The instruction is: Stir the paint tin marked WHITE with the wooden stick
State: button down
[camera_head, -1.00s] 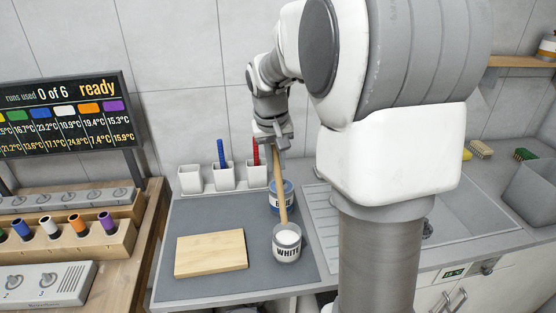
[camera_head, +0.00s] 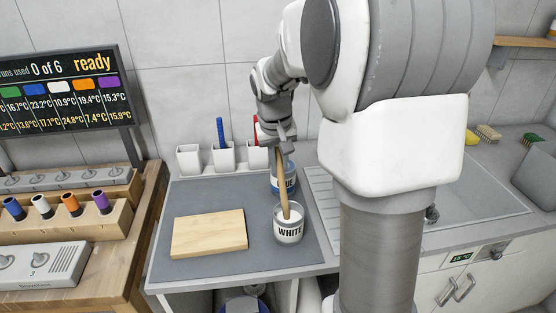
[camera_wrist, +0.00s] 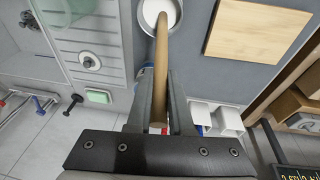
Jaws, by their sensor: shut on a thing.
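The WHITE paint tin (camera_head: 289,231) stands on the grey mat near its right front part, with white paint inside. My gripper (camera_head: 277,140) is above and behind it, shut on the wooden stick (camera_head: 283,180). The stick slants down and its lower end is inside the WHITE tin's mouth. In the wrist view the stick (camera_wrist: 160,75) runs from between my fingers (camera_wrist: 159,118) to the tin (camera_wrist: 150,10), which is cut by the top edge. The BLUE tin (camera_head: 285,178) stands just behind the WHITE one, partly hidden by the stick and gripper.
A wooden board (camera_head: 209,233) lies left of the WHITE tin on the grey mat (camera_head: 185,270). White holders (camera_head: 190,159) with a blue and a red handle stand at the back. A sink (camera_head: 470,205) is to the right. A rack of coloured vials (camera_head: 70,205) is at left.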

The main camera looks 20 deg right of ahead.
jog(key=shift+s+f+b, duration=0.2)
jog(key=shift+f+b, duration=0.4)
jog(key=shift+f, duration=0.25)
jog(key=shift+s+f+b, duration=0.15)
jog(key=shift+f+b, duration=0.4)
jog(key=shift+f, duration=0.3)
